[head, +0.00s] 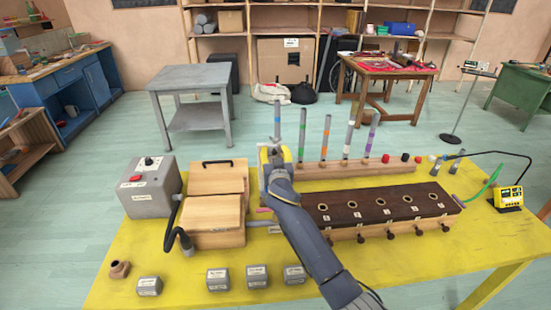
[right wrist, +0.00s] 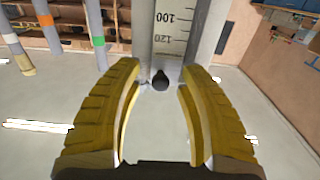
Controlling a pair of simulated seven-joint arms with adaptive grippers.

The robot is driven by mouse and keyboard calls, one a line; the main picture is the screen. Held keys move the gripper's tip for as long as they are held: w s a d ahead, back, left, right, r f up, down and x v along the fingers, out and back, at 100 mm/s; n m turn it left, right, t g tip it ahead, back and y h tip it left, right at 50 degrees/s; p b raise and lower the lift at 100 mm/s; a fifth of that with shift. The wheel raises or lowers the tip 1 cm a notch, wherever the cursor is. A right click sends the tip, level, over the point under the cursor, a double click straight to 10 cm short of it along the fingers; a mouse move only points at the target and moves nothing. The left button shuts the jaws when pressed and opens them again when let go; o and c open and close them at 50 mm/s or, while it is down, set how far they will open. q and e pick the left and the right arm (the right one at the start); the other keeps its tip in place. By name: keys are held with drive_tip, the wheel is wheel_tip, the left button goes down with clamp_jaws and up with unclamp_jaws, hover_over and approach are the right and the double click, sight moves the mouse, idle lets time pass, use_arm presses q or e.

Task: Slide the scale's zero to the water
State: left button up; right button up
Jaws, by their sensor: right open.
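In the head view my right gripper (head: 268,158) is at the left end of the row of tubes and hides most of the scale. A grey tube (head: 277,122) rises just behind it. I cannot make out a water level or the scale's zero. My left gripper is not in view.
Several colour-banded tubes (head: 325,137) stand on a wooden rail (head: 360,168). A dark-topped wooden box (head: 385,206) with round holes lies in front. A grey box (head: 151,188) and wooden bellows (head: 215,207) stand at left. Small grey blocks (head: 257,276) line the yellow table's (head: 440,272) front.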

drive_tip(key=s+d, duration=0.1)
drive_tip(key=s, duration=1)
drive_tip(key=shift+s+d, duration=0.15)
drive_tip(key=shift+s, duration=0.25)
